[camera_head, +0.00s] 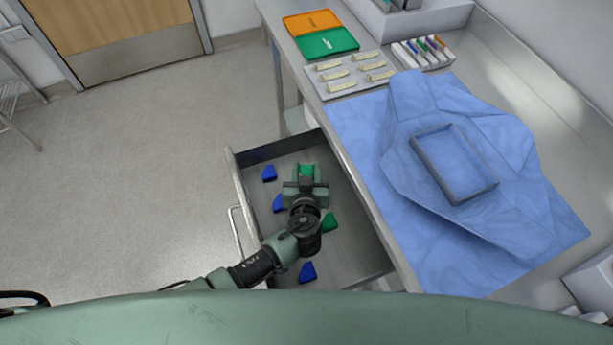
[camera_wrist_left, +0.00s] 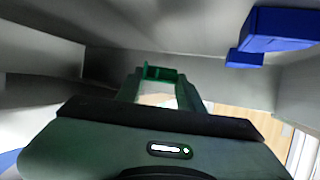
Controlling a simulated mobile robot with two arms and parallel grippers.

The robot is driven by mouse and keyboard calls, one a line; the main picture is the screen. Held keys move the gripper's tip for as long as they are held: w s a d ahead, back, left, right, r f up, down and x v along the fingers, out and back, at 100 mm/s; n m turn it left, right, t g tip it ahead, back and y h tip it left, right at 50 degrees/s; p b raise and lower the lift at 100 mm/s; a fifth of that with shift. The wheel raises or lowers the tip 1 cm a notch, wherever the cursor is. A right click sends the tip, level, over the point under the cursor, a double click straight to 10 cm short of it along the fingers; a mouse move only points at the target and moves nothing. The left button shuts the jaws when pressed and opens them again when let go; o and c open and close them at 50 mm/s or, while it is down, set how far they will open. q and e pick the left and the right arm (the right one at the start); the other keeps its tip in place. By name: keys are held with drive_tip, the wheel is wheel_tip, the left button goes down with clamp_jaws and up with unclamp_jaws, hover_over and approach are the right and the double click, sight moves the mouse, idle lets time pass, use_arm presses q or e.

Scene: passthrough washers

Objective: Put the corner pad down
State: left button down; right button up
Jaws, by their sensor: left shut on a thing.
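My left gripper (camera_head: 308,175) reaches down into the open drawer (camera_head: 345,235) and is shut on a green corner pad (camera_head: 309,169). Part of the pad is hidden by the gripper in the head view. In the left wrist view the green pad (camera_wrist_left: 160,73) shows between the fingertips. I cannot tell whether the pad touches the drawer floor. Another green corner pad (camera_head: 330,222) lies in the drawer beside my wrist. Blue corner pads lie at the drawer's left side (camera_head: 269,173), left of the gripper (camera_head: 278,203) and near the front (camera_head: 307,272). My right gripper is not in view.
The counter beside the drawer holds a blue drape (camera_head: 430,255) with a grey frame-like tray (camera_head: 478,191) on it. Behind are a pale tray of small pieces (camera_head: 330,77), green (camera_head: 327,43) and orange (camera_head: 311,22) mats. The drawer walls surround my gripper.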

use_arm(q)
drive_tip(key=shift+f, duration=1.9)
drive_tip(key=shift+f+b, duration=0.2)
drive_tip(key=shift+b, duration=0.3)
drive_tip(key=c, duration=0.9)
unclamp_jaws()
drive_tip(key=shift+r, duration=0.1)
